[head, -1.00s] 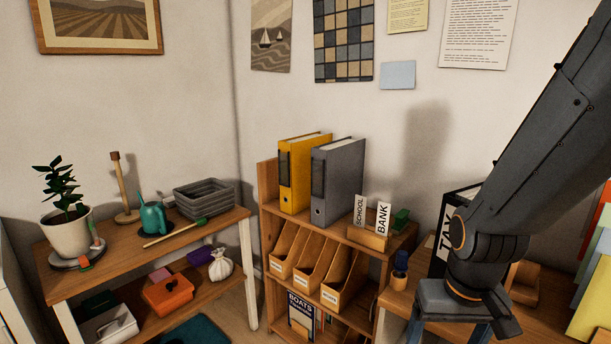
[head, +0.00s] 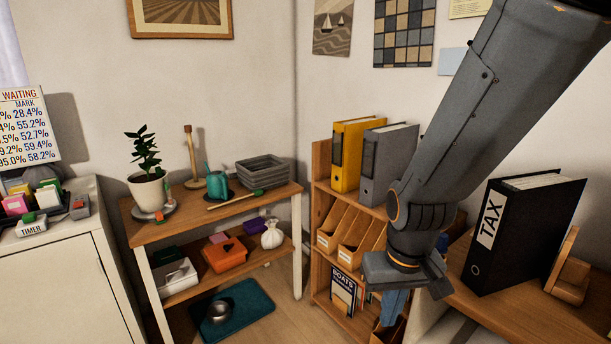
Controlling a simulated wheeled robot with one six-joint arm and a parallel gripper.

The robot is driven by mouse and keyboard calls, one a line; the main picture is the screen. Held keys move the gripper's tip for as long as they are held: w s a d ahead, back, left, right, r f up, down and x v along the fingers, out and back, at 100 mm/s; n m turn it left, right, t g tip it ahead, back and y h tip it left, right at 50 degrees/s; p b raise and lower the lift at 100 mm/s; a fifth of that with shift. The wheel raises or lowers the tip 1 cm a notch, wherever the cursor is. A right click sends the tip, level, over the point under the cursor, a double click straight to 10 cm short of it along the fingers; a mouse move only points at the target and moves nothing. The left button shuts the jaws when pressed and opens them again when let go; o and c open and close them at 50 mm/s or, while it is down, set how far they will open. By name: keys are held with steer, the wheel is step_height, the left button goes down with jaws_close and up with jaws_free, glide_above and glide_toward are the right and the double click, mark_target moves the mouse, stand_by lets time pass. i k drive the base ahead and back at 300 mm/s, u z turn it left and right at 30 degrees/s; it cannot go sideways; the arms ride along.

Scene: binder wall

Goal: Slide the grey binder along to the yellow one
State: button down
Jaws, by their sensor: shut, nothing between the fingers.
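The grey binder (head: 388,164) stands upright on top of the wooden shelf unit (head: 322,160), just right of the yellow binder (head: 354,155). The two are side by side and close; I cannot tell whether they touch. The grey binder's lower right part is hidden by my arm. My gripper (head: 393,308) points down in front of the shelf unit, right of and below the grey binder, apart from both binders. Its fingers are shut and empty, partly hidden under the wrist.
A black TAX binder (head: 520,232) stands on the wooden desk at right. Magazine files (head: 345,232) fill the shelf below the binders. A low table (head: 280,195) with a plant and grey crate (head: 275,173) stands left. My arm hides the shelf top's right end.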

mark_target(388, 150)
steer(key=u, duration=1.25)
steer(key=i, duration=2.35)
steer(key=z, duration=3.55)
steer(key=i, duration=0.5)
steer(key=u, duration=0.05)
